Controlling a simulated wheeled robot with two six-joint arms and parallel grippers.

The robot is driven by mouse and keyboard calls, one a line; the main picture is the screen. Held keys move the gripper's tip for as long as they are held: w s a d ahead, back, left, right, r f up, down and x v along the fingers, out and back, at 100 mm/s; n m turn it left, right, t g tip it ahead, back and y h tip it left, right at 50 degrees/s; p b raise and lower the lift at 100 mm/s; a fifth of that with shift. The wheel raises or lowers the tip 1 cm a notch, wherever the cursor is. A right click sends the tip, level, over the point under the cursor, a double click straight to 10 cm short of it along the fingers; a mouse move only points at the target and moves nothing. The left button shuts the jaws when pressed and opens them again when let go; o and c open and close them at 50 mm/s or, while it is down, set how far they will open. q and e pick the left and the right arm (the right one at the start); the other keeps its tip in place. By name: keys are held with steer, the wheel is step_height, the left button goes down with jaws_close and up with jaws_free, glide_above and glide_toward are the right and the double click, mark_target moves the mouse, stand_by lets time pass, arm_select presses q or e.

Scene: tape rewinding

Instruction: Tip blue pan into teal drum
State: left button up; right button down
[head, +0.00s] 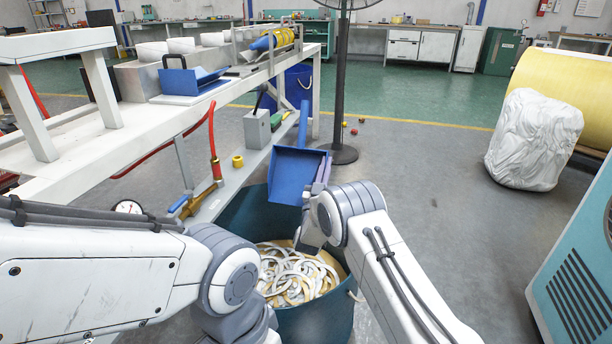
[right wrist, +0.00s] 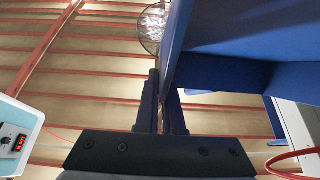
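The blue pan (head: 290,175) hangs in the air over the far side of the teal drum (head: 325,322), steeply tilted, with its handle upward. No load shows on its visible face. My right gripper (head: 319,182) is shut on the pan's right side wall. In the right wrist view the pan (right wrist: 245,35) fills the upper right, and its edge runs between the fingers (right wrist: 163,100). The drum holds many white and yellowish rings (head: 290,275). My left arm reaches in at lower left; its gripper is out of view.
A white workbench (head: 90,150) with a lower shelf stands left of the drum. It carries a blue dustpan-like tray (head: 195,80) and bowls. A fan pole (head: 341,80), a white wrapped bundle (head: 530,140) and a teal machine (head: 580,270) stand around. The floor right of the drum is clear.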

steer(key=w+g+p, duration=0.1)
steer(key=p, duration=0.1)
steer(key=w+d+f+g+p, duration=0.1)
steer(key=w+g+p, duration=0.1)
steer(key=shift+f+y, duration=0.15)
steer(key=shift+y, duration=0.25)
steer(key=shift+w+f, duration=0.15)
steer(key=shift+f, duration=0.05)
steer(key=shift+w+d+f+g+p, duration=0.15)
steer(key=shift+w+f+g+p, duration=0.1)
steer(key=shift+g+p, duration=0.2)
steer(key=w+d+f+g+y+p, duration=0.1)
steer(key=w+f+g+y+p, duration=0.1)
steer(key=f+g+p, duration=0.3)
steer(key=shift+w+f+g+p, duration=0.35)
steer(key=shift+w+f, duration=0.2)
steer(key=shift+w, duration=0.35)
steer(key=shift+d+r, duration=0.1)
